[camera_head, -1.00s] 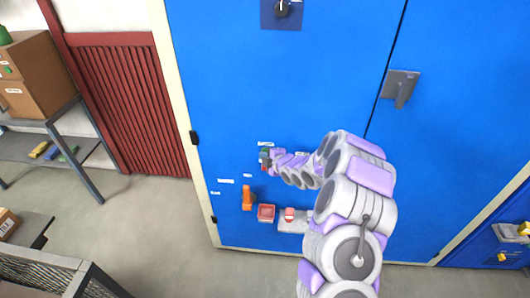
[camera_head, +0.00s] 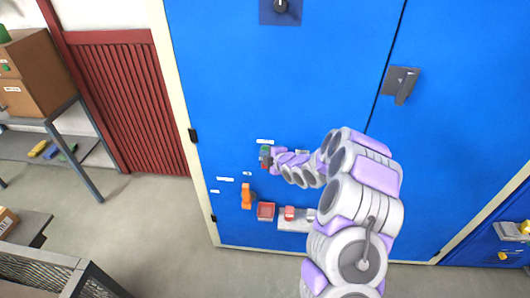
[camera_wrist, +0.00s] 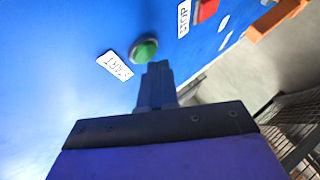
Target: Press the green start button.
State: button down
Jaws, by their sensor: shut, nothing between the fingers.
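The green start button (camera_wrist: 145,49) is a round dome on the blue panel in the wrist view, beside a white START label (camera_wrist: 115,65). My gripper (camera_wrist: 158,68) is shut and empty. Its dark fingertips point at the panel and appear just below the button in the picture; I cannot tell whether they touch it. In the head view my gripper (camera_head: 267,157) is at the lower left of the blue cabinet front, and it partly hides the buttons there.
A red button (camera_wrist: 205,10) with a STOP label (camera_wrist: 184,17) is close by at the upper right of the wrist view. An orange handle (camera_head: 247,196) and a red-framed box (camera_head: 266,211) sit lower on the cabinet (camera_head: 280,80). A shelf stands far left.

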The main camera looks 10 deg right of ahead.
jog(key=shift+s+f, duration=0.1)
jog(key=shift+s, duration=0.25)
jog(key=shift+s+b, duration=0.1)
jog(key=shift+b, duration=0.25)
jog(key=s+b, duration=0.1)
jog(key=b, duration=0.1)
jog(key=s+a+b, duration=0.1)
jog(key=s, duration=0.1)
jog(key=s+b, duration=0.1)
jog(key=b, duration=0.1)
jog(key=shift+s+a+b, duration=0.3)
jog(key=shift+b, duration=0.05)
dwell(0.3)
